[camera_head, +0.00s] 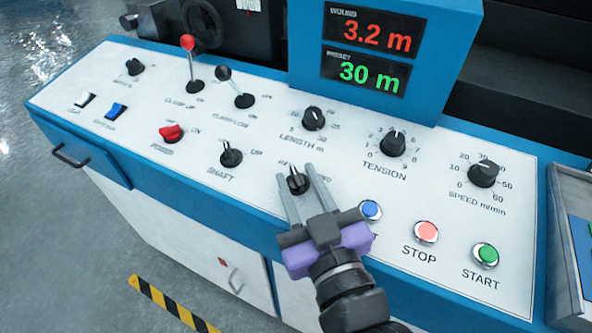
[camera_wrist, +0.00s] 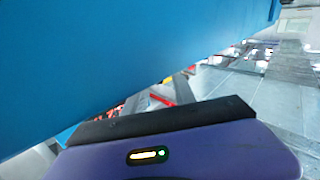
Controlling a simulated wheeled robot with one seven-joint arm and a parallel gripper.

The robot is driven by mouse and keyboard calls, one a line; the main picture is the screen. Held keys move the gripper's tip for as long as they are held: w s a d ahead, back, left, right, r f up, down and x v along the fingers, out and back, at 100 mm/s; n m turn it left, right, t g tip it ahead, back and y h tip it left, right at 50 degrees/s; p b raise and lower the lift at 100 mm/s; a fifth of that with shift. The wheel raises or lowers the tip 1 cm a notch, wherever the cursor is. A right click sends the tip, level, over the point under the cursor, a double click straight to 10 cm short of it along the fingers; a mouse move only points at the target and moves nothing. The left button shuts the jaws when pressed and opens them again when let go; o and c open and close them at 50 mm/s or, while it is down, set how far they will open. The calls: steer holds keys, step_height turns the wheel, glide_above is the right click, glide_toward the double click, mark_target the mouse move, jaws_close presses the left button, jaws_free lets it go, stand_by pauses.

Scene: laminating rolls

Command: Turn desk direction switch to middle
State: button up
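The direction switch (camera_head: 297,183) is a small black rotary knob on the white sloping control desk (camera_head: 330,146). In the head view its label is partly covered, and I cannot tell exactly which way it points. My gripper (camera_head: 296,178) has its two grey fingers spread apart, one on each side of the knob. The fingertips are around the knob with gaps seeming to show, and I cannot tell whether they touch it. The wrist view shows the purple gripper body (camera_wrist: 180,155) and a blue surface; the knob is not visible there.
The shaft switch (camera_head: 231,155) is to the left, and the length knob (camera_head: 313,118) and tension knob (camera_head: 392,144) are behind. A blue button (camera_head: 370,210), stop button (camera_head: 426,232) and start button (camera_head: 486,253) lie to the right. The blue display box (camera_head: 445,60) rises behind.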

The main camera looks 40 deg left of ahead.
steer(key=shift+x, duration=1)
steer(key=shift+c, duration=0.2)
jaws_close()
